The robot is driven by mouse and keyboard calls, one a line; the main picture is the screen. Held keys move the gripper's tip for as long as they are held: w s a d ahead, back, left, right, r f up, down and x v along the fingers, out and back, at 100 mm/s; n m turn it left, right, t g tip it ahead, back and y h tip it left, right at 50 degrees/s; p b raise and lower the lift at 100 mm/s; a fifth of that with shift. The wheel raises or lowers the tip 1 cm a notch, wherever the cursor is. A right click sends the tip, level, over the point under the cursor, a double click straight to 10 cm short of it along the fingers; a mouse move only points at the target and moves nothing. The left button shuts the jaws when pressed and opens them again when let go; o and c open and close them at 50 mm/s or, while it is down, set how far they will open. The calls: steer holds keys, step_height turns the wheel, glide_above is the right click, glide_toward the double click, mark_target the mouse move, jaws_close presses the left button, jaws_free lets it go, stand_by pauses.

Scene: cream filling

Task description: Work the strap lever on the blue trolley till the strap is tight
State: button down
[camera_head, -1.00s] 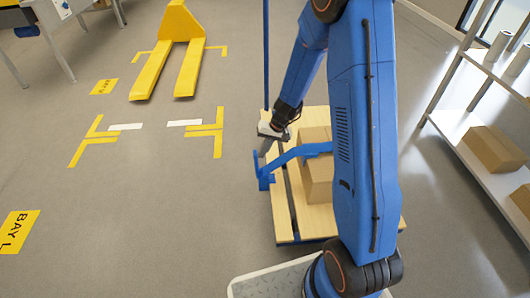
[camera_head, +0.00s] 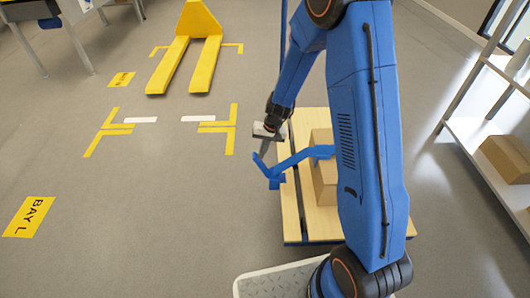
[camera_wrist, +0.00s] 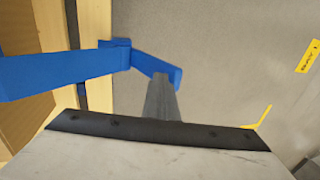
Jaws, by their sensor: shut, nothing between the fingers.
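The blue trolley (camera_head: 320,239) has a light wooden deck (camera_head: 290,214) and stands right of centre, partly behind my arm. A blue strap lever (camera_head: 293,161) reaches left over the deck from a carton, ending in an angled crosspiece (camera_head: 264,166). In the wrist view, the lever (camera_wrist: 60,76) comes in from the left and its crosspiece (camera_wrist: 150,62) slants down to the right. My gripper (camera_head: 262,155) is shut and empty at the crosspiece. In the wrist view the fingers (camera_wrist: 160,80) overlap it; I cannot tell whether they touch. I cannot make out the strap or its tension.
A carton (camera_head: 323,180) sits on the trolley deck. A yellow pallet jack (camera_head: 185,55) stands at the back left. The floor left of the trolley is clear, with yellow markings (camera_head: 230,130).

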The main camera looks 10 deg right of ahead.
steer(key=shift+w+a+f, duration=0.1)
steer(key=shift+a+f, duration=0.15)
steer(key=shift+a, duration=0.35)
steer(key=shift+w+a+f, duration=0.1)
steer(key=shift+a+f, duration=0.15)
steer(key=shift+a, duration=0.3)
steer(key=shift+w+a+f+h, duration=0.25)
steer(key=shift+a+f+h, duration=0.35)
steer(key=shift+a+h, duration=0.35)
steer(key=a+f, duration=0.4)
steer(key=shift+w+f, duration=0.25)
steer(key=shift+w, duration=0.1)
steer(key=shift+a, duration=0.25)
steer(key=shift+w, duration=0.1)
steer(key=a+r, duration=0.3)
steer(key=r, duration=0.8)
steer(key=shift+w+a+r, duration=0.35)
steer(key=shift+r, duration=0.05)
